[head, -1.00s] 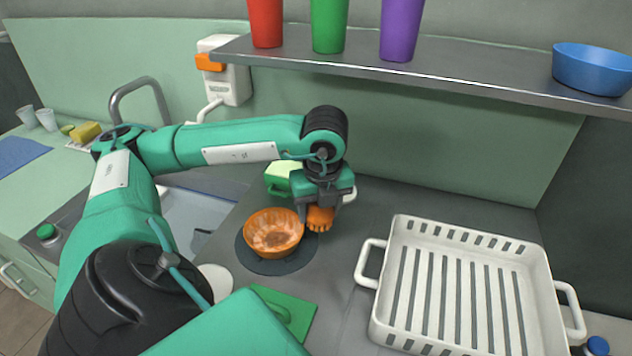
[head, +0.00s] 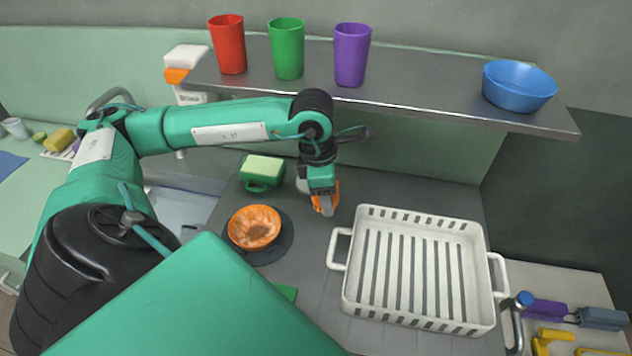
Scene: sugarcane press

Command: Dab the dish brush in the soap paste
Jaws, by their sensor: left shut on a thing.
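My left gripper (head: 322,188) is shut on the orange dish brush (head: 327,203), whose lower end looks grey. It holds the brush above the grey counter, between the orange bowl and the white rack. A green tub with a pale green top (head: 263,166), which looks like the soap paste, stands behind and left of the brush, apart from it. The orange bowl (head: 254,228), with brown smears inside, sits on a dark round mat (head: 277,250) at the front left of the brush. My gripper partly hides the brush. My right gripper is not in view.
A white slatted rack (head: 338,248) fills the counter to the right. A shelf (head: 420,100) above holds red, green and purple cups and a blue bowl (head: 518,86). A sink (head: 180,208) is at left. A green flat piece (head: 285,292) is mostly hidden by my arm.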

